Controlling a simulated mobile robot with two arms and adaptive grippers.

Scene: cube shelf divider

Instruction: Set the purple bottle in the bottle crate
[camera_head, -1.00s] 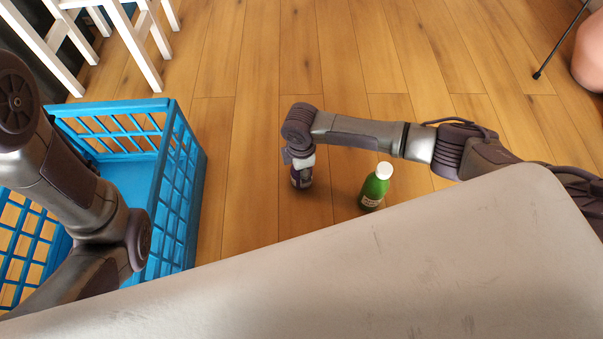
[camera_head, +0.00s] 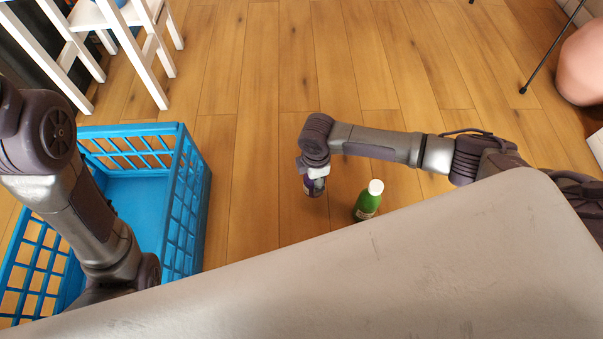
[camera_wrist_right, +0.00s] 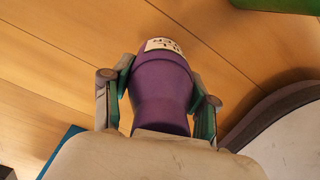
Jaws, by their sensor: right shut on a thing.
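The purple bottle (camera_wrist_right: 162,85) shows in the right wrist view, between the two fingers of my right gripper (camera_wrist_right: 160,95), which is shut on it. In the head view the bottle (camera_head: 313,189) is mostly hidden under the right gripper (camera_head: 315,176), and I cannot tell whether it touches the floor. The blue bottle crate (camera_head: 179,205) stands on the floor at the left, with open lattice walls. The part of its floor that shows is empty. My left arm crosses in front of the crate; its gripper is out of sight.
A green bottle (camera_head: 367,202) with a white cap stands on the floor right of my right gripper. White chair legs (camera_head: 147,70) stand behind the crate. Bare wooden floor (camera_head: 245,190) lies between the crate and the purple bottle. A pinkish rounded object (camera_head: 585,65) is at far right.

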